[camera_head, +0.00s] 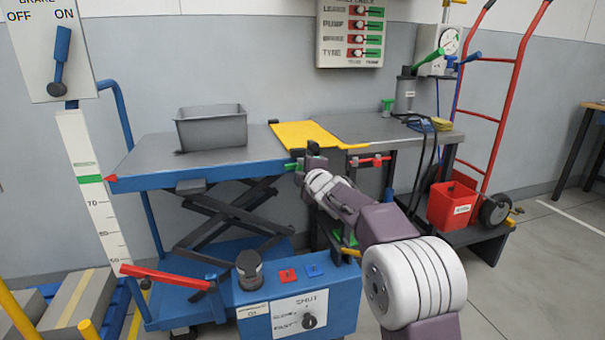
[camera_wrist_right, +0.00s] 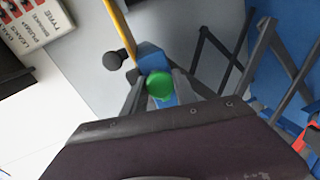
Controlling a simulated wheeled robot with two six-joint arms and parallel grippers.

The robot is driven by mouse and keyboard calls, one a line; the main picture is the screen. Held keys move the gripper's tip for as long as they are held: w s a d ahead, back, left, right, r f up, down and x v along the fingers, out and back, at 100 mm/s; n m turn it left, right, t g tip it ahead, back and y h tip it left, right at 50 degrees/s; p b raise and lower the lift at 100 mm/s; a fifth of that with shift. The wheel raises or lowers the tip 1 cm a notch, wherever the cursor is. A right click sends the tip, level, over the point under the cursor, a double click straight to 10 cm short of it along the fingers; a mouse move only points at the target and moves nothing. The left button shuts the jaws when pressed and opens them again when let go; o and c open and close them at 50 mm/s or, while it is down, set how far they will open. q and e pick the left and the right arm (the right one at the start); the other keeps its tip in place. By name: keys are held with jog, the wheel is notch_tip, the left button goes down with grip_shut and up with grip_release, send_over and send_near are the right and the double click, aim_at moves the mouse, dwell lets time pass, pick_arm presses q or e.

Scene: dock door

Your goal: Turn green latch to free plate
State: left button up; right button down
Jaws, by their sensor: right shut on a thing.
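The yellow plate (camera_head: 303,134) bridges the gap between the blue lift table and the grey bench. In the right wrist view its yellow edge (camera_wrist_right: 119,25) runs down from the top. The green latch (camera_wrist_right: 160,85) shows there as a round green knob in front of a blue part, between my right fingers. My right gripper (camera_head: 312,163) is at the lift table's right end, just below the plate's near edge, and is shut on the latch. In the head view the gripper mostly hides the latch. My left gripper is in neither view.
A grey bin (camera_head: 211,128) stands on the lift table (camera_head: 150,152). A red bar (camera_head: 375,161) is on the bench's front edge, right of my gripper. A blue control box (camera_head: 300,300) stands in front, with a red lever (camera_head: 165,277) to its left. A red hand truck (camera_head: 520,70) is at right.

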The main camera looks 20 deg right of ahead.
jog(key=shift+f, duration=0.2)
jog(key=c, duration=1)
grip_release()
jog(key=shift+a, duration=0.1)
jog(key=shift+r, duration=0.1)
jog(key=s, duration=0.3)
jog(key=s+r, duration=0.1)
jog(key=s, duration=0.5)
jog(key=shift+d+r+b, duration=0.2)
jog(key=shift+r+b, duration=0.1)
